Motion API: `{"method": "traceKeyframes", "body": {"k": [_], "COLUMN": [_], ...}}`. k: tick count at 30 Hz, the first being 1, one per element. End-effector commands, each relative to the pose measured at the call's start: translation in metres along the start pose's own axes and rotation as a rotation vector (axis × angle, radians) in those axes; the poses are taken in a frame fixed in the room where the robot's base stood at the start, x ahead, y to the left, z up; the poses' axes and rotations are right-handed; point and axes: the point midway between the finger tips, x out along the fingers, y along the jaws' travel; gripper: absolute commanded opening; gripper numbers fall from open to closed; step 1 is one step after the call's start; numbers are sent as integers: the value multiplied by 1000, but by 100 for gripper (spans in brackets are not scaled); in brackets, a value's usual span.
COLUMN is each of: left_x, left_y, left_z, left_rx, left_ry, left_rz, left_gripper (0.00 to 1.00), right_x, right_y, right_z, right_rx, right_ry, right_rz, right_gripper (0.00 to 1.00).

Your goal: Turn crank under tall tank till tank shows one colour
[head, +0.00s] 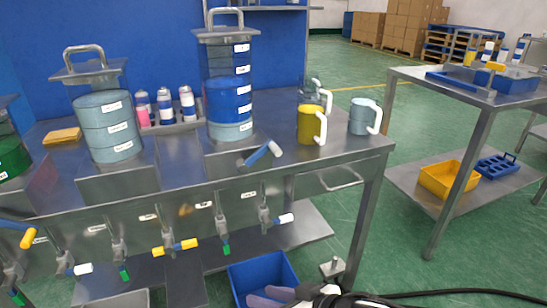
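Two colours show. The crank (262,154), with a blue and white grip, sticks out at the front right of the base under this tank. My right gripper (268,298) is low at the bottom edge, in front of the blue bin and well below the crank. Its finger gap is unclear. My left gripper is not in view.
A shorter pale-blue tank (107,126) stands to the left. A yellow jug (311,124) and a grey-blue jug (364,117) stand to the right on the bench (340,150). Several valves (167,240) hang along its front. A blue bin (262,272) sits below.

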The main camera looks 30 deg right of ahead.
Motion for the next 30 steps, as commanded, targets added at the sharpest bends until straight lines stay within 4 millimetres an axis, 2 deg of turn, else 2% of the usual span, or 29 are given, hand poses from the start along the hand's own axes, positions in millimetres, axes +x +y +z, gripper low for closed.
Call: {"method": "traceKeyframes", "body": {"k": [1, 5, 9, 12, 15, 18, 22, 30], "left_x": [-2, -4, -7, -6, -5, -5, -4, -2], "left_y": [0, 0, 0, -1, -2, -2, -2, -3], "left_z": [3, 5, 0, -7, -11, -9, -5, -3], "left_rx": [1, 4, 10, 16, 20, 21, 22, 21], "left_ry": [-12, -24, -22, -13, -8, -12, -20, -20], "left_rz": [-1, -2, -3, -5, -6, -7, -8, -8], "left_gripper": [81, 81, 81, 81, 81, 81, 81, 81], "right_x": [-6, -24, -53, -76, -97, -112, -119, -100], "right_y": [6, 21, 36, 44, 51, 55, 57, 60], "right_z": [-33, -100, -171, -213, -244, -265, -276, -282], "right_rx": [10, 110, 228, 311, 383, 434, 471, 486], "right_ry": [27, 90, 174, 239, 295, 337, 362, 363], "right_rz": [3, 24, 54, 74, 85, 92, 92, 89], "right_gripper": [33, 33, 33, 33, 33, 33, 33, 33]}}
